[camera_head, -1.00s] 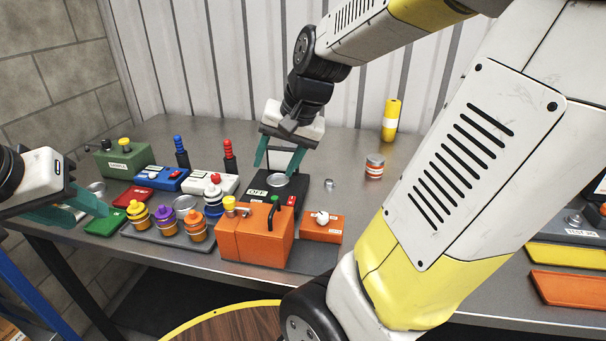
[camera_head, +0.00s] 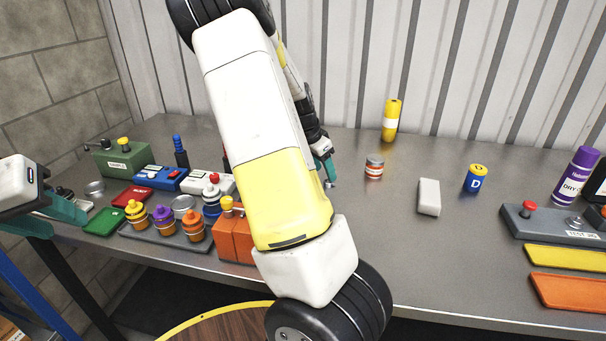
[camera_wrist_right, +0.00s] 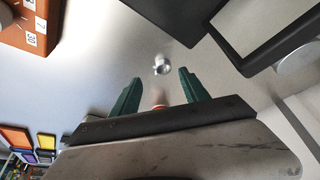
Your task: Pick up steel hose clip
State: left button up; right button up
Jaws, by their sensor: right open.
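The steel hose clip (camera_wrist_right: 161,66) is a small shiny ring lying on the grey bench. In the right wrist view it lies just beyond and roughly between the fingertips of my right gripper (camera_wrist_right: 160,80), which is open and empty. In the head view the clip (camera_head: 330,184) shows as a small bright piece just below my right gripper (camera_head: 326,168), partly hidden by my right arm. My left gripper (camera_head: 50,214) is open and empty at the far left, near the bench's left edge, away from the clip.
An orange-banded tin (camera_head: 374,167) stands right of the clip. A yellow cylinder (camera_head: 391,120) stands behind. My right arm hides part of the orange box (camera_head: 232,240) and the items beside it.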

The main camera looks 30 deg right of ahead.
aim_at(327, 182)
jog(key=x, duration=0.5)
jog(key=shift+w+d, duration=0.2)
jog(key=shift+w, duration=0.15)
jog(key=shift+c, duration=0.2)
grip_shut()
